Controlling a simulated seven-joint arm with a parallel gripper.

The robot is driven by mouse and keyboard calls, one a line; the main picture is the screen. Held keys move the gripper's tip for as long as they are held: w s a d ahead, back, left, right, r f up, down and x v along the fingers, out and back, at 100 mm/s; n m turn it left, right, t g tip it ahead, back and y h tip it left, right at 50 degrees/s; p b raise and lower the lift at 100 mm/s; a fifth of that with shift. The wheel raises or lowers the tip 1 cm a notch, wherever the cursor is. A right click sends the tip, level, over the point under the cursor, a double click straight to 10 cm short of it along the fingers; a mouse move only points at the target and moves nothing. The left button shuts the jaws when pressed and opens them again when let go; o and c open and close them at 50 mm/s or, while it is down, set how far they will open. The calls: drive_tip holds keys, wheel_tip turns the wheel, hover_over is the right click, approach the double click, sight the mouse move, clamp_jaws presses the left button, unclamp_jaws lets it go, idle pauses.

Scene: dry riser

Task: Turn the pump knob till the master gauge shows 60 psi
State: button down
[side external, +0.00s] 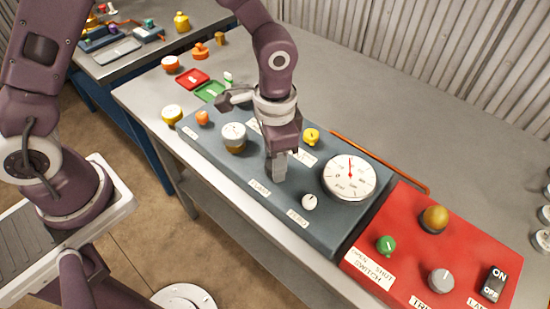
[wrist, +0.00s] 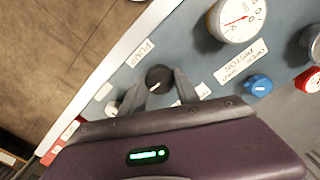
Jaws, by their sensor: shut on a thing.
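The pump knob (wrist: 158,77) is black with a pale pointer line and sits beside the PUMP label (wrist: 140,52) in the wrist view. My gripper (wrist: 160,88) has its fingers on both sides of it, shut on it. A smaller gauge (side external: 234,135) is to the left and also shows in the wrist view (wrist: 240,15). I cannot tell which is named master.
A small white knob (side external: 309,201) and a yellow knob (side external: 311,135) stand close to my gripper. A red panel (side external: 400,240) with knobs and a switch (side external: 493,284) adjoins on the right. Red and green trays (side external: 194,79) lie behind the console's left end.

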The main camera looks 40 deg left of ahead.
drive_tip(key=m, duration=0.6)
drive_tip(key=shift+w, duration=0.1)
idle(0.5)
drive_tip(key=c, duration=0.9)
unclamp_jaws()
wheel_tip(320, 180, up, 7)
drive_tip(key=shift+r, duration=0.1)
